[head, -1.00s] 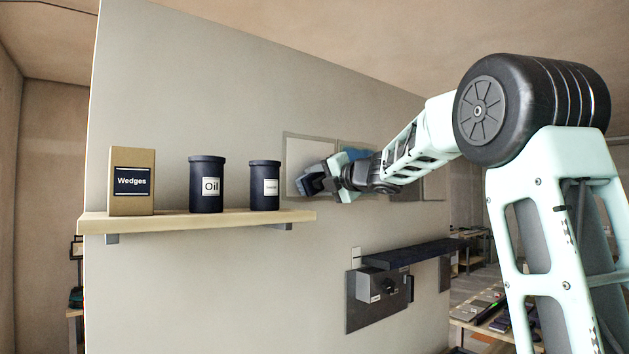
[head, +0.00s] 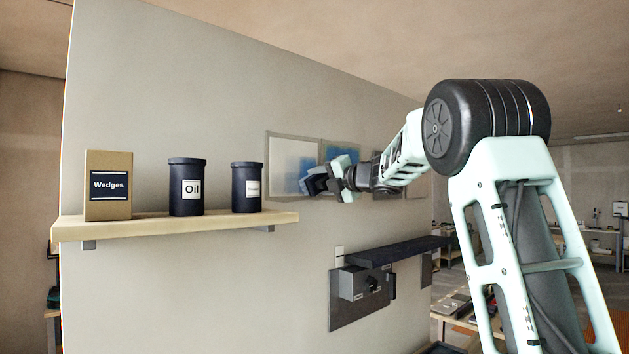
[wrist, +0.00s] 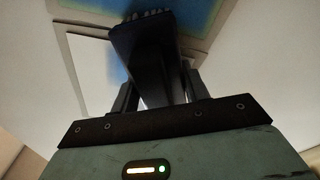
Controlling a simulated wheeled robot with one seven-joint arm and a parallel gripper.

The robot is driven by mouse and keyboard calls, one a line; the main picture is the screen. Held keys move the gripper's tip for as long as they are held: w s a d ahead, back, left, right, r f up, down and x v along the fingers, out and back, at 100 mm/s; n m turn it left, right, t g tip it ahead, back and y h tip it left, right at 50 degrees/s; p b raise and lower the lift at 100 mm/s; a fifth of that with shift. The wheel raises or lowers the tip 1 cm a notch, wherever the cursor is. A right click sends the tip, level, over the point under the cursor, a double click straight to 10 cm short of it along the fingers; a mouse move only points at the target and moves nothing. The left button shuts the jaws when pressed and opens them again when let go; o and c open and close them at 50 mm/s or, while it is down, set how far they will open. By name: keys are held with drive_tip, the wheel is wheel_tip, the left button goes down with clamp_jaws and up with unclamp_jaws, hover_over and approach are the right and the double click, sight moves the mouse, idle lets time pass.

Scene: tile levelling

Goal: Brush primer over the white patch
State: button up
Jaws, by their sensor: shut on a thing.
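The white patch (head: 284,158) is the leftmost framed panel on the wall in the head view. Blue primer (head: 302,168) covers part of it, mostly its right and lower middle, and its left side is white. A second panel with blue on it (head: 343,155) is just to its right. My gripper (head: 330,182) is at the lower right of the white patch, in front of the wall. In the wrist view, my gripper (wrist: 150,92) is shut on a dark brush (wrist: 148,58) whose bristles point at the wall, over blue. Whether the bristles touch the wall is unclear.
A wooden shelf (head: 180,226) left of the patch holds a Wedges box (head: 108,185), an Oil can (head: 187,188) and another dark can (head: 247,188). Below the panels, a dark ledge (head: 398,251) and a grey box (head: 362,282) stick out from the wall.

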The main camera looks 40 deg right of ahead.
sight(268, 157)
drive_tip(key=shift+d+r+p, duration=0.1)
drive_tip(key=shift+r+p, duration=0.7)
drive_tip(key=shift+r, duration=0.3)
drive_tip(key=shift+a+f+b, duration=0.15)
drive_tip(key=shift+a+b, duration=0.3)
drive_tip(key=shift+a, duration=0.35)
drive_tip(key=shift+s+a+b, duration=0.15)
drive_tip(key=shift+a+b, duration=0.7)
drive_tip(key=shift+a, duration=2.25)
drive_tip(key=shift+s+a+b, duration=0.1)
drive_tip(key=shift+a+b, duration=0.7)
drive_tip(key=shift+a, duration=2.3)
wheel_tip(268, 157, up, 2)
drive_tip(key=shift+r+p, duration=0.15)
drive_tip(key=shift+p, duration=0.85)
drive_tip(key=shift+w+d+p, duration=0.15)
drive_tip(key=shift+d+p, duration=0.65)
drive_tip(key=shift+d, duration=2.75)
drive_tip(key=shift+w+d+p, duration=0.15)
drive_tip(key=shift+d+p, duration=0.6)
drive_tip(key=shift+d, duration=2.75)
drive_tip(key=shift+s+r+p, duration=0.1)
drive_tip(key=shift+r+p, duration=0.7)
drive_tip(key=shift+r, duration=0.15)
drive_tip(key=shift+a+f+b, duration=0.15)
drive_tip(key=shift+a+b, duration=0.25)
drive_tip(key=shift+a, duration=0.4)
drive_tip(key=shift+s+a+b, duration=0.2)
drive_tip(key=shift+a+b, duration=1.2)
drive_tip(key=shift+a, duration=4.8)
